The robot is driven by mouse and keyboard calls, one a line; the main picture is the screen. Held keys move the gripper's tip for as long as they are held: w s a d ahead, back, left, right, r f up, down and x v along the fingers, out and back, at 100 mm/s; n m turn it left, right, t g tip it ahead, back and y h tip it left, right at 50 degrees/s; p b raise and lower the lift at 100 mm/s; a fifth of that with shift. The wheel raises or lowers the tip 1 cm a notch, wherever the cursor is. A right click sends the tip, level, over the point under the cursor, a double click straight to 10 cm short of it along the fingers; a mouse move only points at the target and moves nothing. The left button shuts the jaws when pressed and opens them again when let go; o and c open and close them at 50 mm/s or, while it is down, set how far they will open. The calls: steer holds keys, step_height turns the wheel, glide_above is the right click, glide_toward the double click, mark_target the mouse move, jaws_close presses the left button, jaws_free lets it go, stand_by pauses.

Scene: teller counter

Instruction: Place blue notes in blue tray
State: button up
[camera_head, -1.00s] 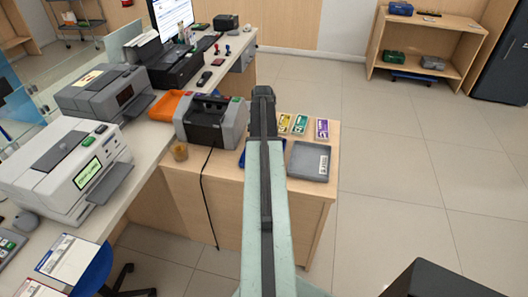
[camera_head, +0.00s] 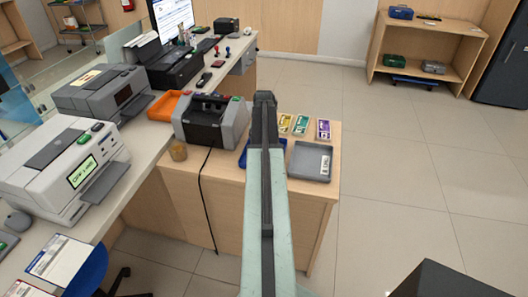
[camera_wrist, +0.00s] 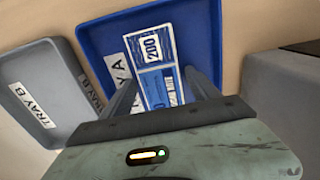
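In the wrist view, a blue note bundle (camera_wrist: 150,52) marked 200, with a pale band, lies over the floor of the blue tray (camera_wrist: 95,40). It partly covers the tray's TRAY A label. My gripper (camera_wrist: 162,78) is over the tray, its two fingers on either side of the bundle with what looks like a small gap at each side. Whether they touch it lower down is hidden. In the head view, my arm hides the bundle and most of the blue tray (camera_head: 243,158).
The grey tray (camera_head: 311,162) marked TRAY B is right of the blue tray. Green, yellow and purple note bundles (camera_head: 302,126) lie behind it. A note counter (camera_head: 212,122) stands close at left. An orange tray (camera_head: 168,106) is beyond it. Open floor lies to the right.

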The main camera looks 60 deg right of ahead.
steer(key=shift+r, duration=0.1)
step_height(320, 180, up, 12)
steer(key=p, duration=1.2)
steer(key=shift+r, duration=0.15)
steer(key=w+a+n, duration=0.3)
steer(key=w+a, duration=0.4)
steer(key=a, duration=0.6)
steer(key=w+a+n, duration=0.3)
steer(key=w+a, duration=0.5)
steer(key=a, duration=0.5)
steer(key=a+n, duration=0.8)
steer(key=a, duration=2.5)
